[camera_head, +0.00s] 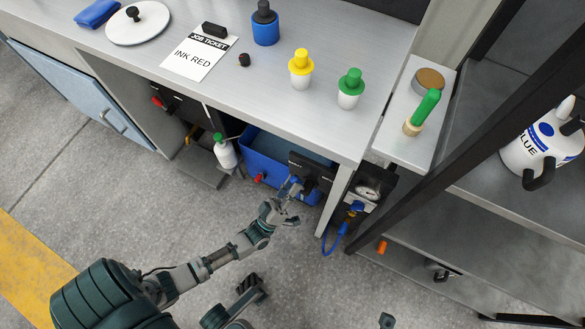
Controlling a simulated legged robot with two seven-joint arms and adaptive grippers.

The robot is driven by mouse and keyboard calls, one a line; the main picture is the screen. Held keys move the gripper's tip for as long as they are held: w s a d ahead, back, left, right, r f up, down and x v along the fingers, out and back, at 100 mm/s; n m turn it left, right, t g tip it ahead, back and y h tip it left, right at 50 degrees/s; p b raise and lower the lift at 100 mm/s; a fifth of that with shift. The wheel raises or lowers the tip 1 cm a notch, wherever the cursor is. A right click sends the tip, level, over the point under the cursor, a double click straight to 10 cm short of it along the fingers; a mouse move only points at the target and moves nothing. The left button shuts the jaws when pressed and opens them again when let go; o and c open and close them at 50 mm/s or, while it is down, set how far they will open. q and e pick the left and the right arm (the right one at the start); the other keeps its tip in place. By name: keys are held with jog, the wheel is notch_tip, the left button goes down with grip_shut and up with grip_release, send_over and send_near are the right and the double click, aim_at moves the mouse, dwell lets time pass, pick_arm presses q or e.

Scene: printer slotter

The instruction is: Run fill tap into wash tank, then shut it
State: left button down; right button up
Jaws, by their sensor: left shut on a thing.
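The wash tank, a blue open bin (258,150), stands under the bench, with liquid showing inside and a red tap on its front. My left gripper (290,191) reaches from the left to the tank's front right, below a dark labelled panel (312,171). It is shut on a small blue handle (297,186), which looks like the fill tap's lever; the fingers partly hide it. I cannot tell whether water runs. My right gripper is not seen for certain.
A gauge unit (368,192) with a blue hose (333,241) hangs right of the bench leg. A green-capped bottle (224,150) stands left of the tank. The bench top (265,85) holds yellow and green-capped pots. A dark rack frame (480,130) is at right. Floor in front is mostly clear.

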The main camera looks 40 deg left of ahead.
pick_arm(q)
jog(key=shift+s+d+f, duration=0.15)
jog(key=shift+d+f, duration=0.05)
jog(key=shift+f, duration=0.5)
jog(key=c, duration=0.9)
grip_release()
jog(key=shift+c, duration=0.2)
jog(key=shift+o, duration=0.3)
jog(key=shift+r, duration=0.3)
jog(key=v, duration=1.2)
jog(key=shift+f, duration=0.1)
